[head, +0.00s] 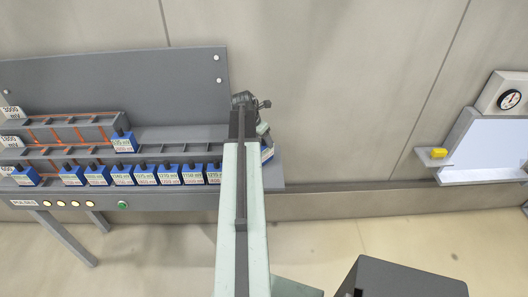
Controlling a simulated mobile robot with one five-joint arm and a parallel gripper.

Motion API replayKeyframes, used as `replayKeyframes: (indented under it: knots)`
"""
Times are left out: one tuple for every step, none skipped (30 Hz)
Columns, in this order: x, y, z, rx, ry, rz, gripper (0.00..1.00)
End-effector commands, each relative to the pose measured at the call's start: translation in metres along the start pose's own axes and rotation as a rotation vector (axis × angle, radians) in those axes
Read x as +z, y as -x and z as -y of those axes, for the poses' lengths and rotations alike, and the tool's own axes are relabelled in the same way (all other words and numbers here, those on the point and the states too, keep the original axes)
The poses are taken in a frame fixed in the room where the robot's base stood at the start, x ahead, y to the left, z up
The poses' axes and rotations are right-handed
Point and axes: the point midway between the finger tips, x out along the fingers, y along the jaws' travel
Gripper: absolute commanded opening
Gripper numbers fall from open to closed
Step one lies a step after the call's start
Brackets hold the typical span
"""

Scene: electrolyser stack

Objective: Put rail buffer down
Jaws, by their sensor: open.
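My gripper (264,130) is at the far end of my arm, over the right end of the grey bench rack (276,181). It is open, but its fingertips are small and partly covered by the arm. A blue block with a pale label (267,153) is just below it at the right end of the rack, mostly hidden by my arm. I cannot tell whether the gripper touches it. Several similar blue blocks with black knobs (146,175) stand in the front row. One more blue block (123,142) stands on the tier behind. No label legibly reads "rail buffer".
Stepped rails with orange strips (70,133) fill the rack's left side, before a grey back panel (115,80). A green button (122,205) is on the bench front.

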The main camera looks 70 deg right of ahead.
Motion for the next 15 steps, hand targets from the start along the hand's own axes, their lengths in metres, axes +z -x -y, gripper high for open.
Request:
replayKeyframes:
  knots:
    - [-0.002,-0.014,0.0,0.0,0.0,0.0,0.67]
    - [-0.002,-0.017,0.0,0.0,0.0,0.0,0.67]
    - [-0.002,-0.018,0.0,0.0,0.0,0.001,0.67]
    - [-0.001,-0.018,0.0,0.0,0.0,0.001,0.67]
    - [-0.001,-0.017,0.0,0.0,0.0,0.001,0.67]
    - [-0.001,-0.017,0.0,0.0,0.0,0.001,0.67]
    - [-0.001,-0.018,0.0,0.0,0.0,0.001,0.67]
    - [-0.002,-0.021,0.0,0.0,0.0,0.001,0.67]
    - [-0.002,-0.026,0.0,-0.001,-0.001,0.001,0.67]
    - [-0.003,-0.03,0.0,-0.001,-0.001,0.001,0.67]
    - [-0.004,-0.035,0.0,-0.001,-0.001,0.001,0.67]
    - [-0.005,-0.043,0.0,-0.001,-0.001,0.002,0.67]
    - [-0.005,-0.049,0.0,-0.001,-0.002,0.002,0.67]
    - [-0.006,-0.054,0.0,-0.001,-0.002,0.002,0.67]
    - [-0.006,-0.061,0.0,-0.001,-0.002,0.002,0.67]
